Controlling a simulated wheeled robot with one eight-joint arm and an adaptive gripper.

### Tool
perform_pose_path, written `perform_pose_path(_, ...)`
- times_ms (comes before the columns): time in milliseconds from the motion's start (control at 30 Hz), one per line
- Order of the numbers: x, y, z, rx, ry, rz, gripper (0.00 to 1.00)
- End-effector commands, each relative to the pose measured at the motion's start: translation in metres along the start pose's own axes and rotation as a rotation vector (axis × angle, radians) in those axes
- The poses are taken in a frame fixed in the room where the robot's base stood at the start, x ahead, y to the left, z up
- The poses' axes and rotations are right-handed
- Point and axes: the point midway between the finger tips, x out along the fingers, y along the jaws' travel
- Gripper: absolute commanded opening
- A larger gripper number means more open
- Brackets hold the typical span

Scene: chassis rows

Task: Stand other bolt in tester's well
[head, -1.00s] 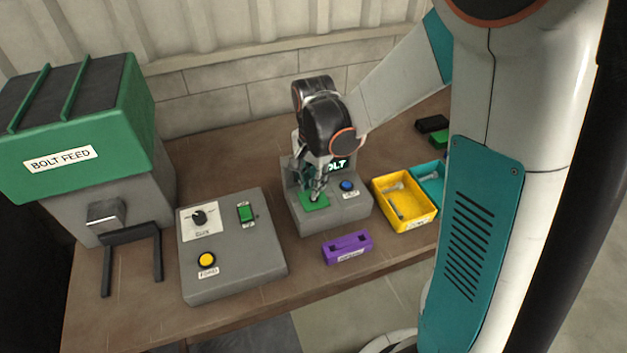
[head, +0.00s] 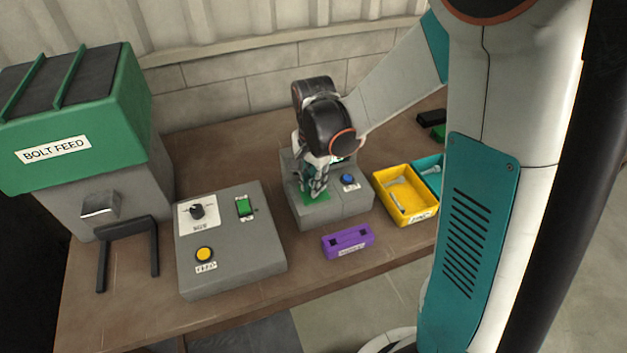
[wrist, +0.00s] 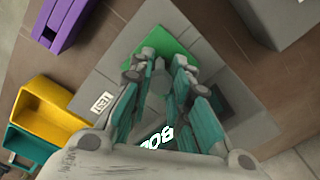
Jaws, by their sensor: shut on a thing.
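The tester (head: 335,212) is a grey box with a green plate (head: 316,199) on top, a blue button (head: 347,179) and a lit display behind. My gripper (head: 314,190) points down just over the green plate. In the wrist view, my gripper (wrist: 159,62) is shut on a small grey thing, apparently a bolt (wrist: 160,80), in front of the green plate (wrist: 172,45). The fingers hide the bolt's lower end and the well, so I cannot tell whether it is inside.
A yellow tray (head: 424,215) holding bolts and a teal tray (head: 431,164) stand to the right. A purple two-holed block (head: 348,241) lies in front. The control box (head: 235,262) and bolt feed (head: 104,150) stand left. Bare table shows between them.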

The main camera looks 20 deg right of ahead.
Motion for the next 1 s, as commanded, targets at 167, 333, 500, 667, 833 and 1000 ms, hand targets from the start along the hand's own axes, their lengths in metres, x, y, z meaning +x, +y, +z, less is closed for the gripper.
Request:
perform_pose_path(167, 0.006, 0.0, 0.0, 0.0, 0.0, 0.0, 0.0)
perform_pose_path(333, 0.005, 0.0, 0.0, 0.0, 0.0, 0.0, 0.41)
perform_pose_path(500, 0.005, 0.0, 0.0, 0.0, 0.0, 0.0, 0.41)
perform_pose_path(667, 0.004, 0.0, 0.0, 0.0, 0.0, 0.0, 0.41)
perform_pose_path(833, -0.012, 0.0, 0.0, 0.0, 0.0, 0.0, 0.41)
perform_pose_path(1000, -0.044, 0.0, 0.0, 0.0, 0.0, 0.0, 0.41)
